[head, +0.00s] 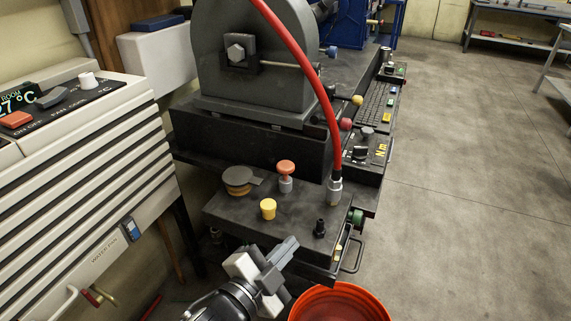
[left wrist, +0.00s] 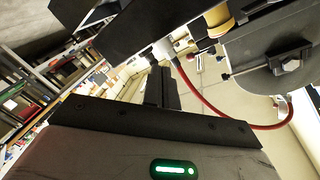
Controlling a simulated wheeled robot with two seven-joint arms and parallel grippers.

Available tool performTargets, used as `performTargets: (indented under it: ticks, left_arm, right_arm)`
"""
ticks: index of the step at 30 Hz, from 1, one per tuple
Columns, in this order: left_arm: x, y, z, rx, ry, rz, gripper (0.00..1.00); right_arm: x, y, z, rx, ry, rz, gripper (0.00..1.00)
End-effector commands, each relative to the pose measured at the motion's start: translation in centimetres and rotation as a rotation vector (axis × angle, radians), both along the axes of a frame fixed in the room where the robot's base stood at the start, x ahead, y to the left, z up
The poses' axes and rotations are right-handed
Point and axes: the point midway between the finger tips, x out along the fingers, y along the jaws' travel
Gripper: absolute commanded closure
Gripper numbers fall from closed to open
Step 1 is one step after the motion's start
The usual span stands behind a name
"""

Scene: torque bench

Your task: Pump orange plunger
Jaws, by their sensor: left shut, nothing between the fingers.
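The orange plunger (head: 286,168) stands upright on a grey collar on the dark bench top in the head view. My left gripper (head: 290,246) is in front of the bench's near edge, below the plunger in the picture and clearly apart from it. Its fingers are closed together with nothing between them. In the left wrist view the closed fingers (left wrist: 161,86) point up the picture; I cannot clearly make out the plunger there. My right gripper is not in view.
A yellow knob (head: 268,208), a round brass-sided cap (head: 238,181) and a black fitting (head: 319,229) stand around the plunger. A red hose (head: 317,84) rises at the right. An orange bucket (head: 341,303) stands below. A slatted white unit (head: 100,160) is at left.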

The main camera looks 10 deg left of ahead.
Motion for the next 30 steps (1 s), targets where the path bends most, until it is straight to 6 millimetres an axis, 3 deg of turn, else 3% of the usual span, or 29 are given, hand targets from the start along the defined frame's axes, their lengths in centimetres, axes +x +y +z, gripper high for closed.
performTargets:
  ticks: [1,3,7,9,12,15,16,18,21,25,30]
  left_arm:
    - [1.6,-1.6,3.1,0.142,-0.185,-0.068,1.00]
    - [2.8,-4.1,6.9,0.362,-0.458,-0.155,1.00]
    - [3.1,-9.2,12.7,0.857,-1.062,-0.299,1.00]
    - [2.8,-11.2,14.2,1.133,-1.391,-0.357,1.00]
    - [2.9,-12.7,14.3,1.533,-1.854,-0.435,1.00]
    - [4.8,-11.8,13.3,1.940,-2.297,-0.530,1.00]
    - [5.8,-11.0,13.0,-1.948,2.287,0.538,1.00]
    - [8.7,-8.2,12.7,-1.708,1.960,0.509,1.00]
    - [12.5,-3.7,13.3,-1.440,1.606,0.513,1.00]
    - [15.8,0.9,15.1,-1.231,1.331,0.544,1.00]
    - [17.7,4.1,16.8,-1.101,1.164,0.575,1.00]
  right_arm:
    - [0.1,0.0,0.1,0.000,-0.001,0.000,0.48]
    - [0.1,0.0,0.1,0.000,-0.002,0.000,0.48]
    - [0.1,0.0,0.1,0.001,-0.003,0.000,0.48]
    - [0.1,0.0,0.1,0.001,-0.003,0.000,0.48]
    - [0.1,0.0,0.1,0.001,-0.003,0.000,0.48]
    - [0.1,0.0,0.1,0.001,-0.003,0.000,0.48]
    - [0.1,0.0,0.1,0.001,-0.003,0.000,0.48]
    - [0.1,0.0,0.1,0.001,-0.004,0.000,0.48]
    - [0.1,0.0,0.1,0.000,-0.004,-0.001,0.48]
    - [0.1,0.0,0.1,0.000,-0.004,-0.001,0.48]
    - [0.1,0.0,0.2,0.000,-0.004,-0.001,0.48]
